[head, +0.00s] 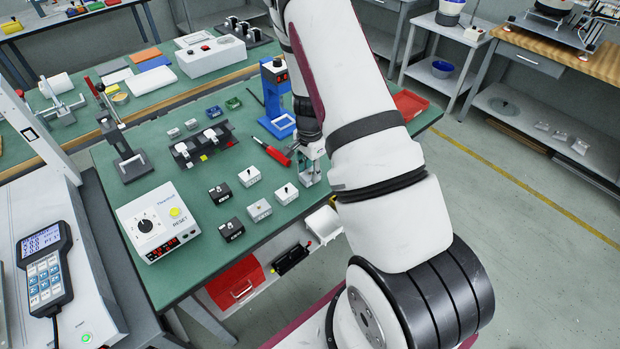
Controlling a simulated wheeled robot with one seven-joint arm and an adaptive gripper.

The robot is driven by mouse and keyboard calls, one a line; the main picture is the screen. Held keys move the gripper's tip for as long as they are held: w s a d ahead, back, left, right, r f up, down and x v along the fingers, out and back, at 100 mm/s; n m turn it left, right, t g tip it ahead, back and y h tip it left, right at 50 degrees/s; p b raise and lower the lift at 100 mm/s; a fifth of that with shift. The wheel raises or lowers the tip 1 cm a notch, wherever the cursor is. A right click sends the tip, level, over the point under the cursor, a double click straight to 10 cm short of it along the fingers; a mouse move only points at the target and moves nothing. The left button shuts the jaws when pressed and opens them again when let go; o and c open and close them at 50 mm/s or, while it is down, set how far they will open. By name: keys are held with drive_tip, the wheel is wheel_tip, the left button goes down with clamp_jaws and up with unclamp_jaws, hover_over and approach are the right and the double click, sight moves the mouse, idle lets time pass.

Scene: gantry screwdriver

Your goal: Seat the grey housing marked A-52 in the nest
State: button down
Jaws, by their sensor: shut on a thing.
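My gripper (310,166) points down over the right part of the green bench, close to its front edge. It is shut on what looks like a small grey housing, mostly hidden between the fingers; no marking on it can be read. Other grey housings stand on the bench to its left: one (249,177) at the back, one (286,193) nearest the gripper and one (259,210) in front. Their labels are too small to read. A black fixture (186,154) with clamps lies further back left; I cannot tell whether it is the nest.
Black housings (220,194) stand left of the grey ones. A red screwdriver (271,152) lies just left of my gripper, with a blue stand (276,92) behind. A white control box (157,222) is at front left. A red tray (409,104) is at the right end.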

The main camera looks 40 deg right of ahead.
sight(310, 172)
drive_tip(key=shift+r+p, duration=1.1)
drive_tip(key=shift+r, duration=2.05)
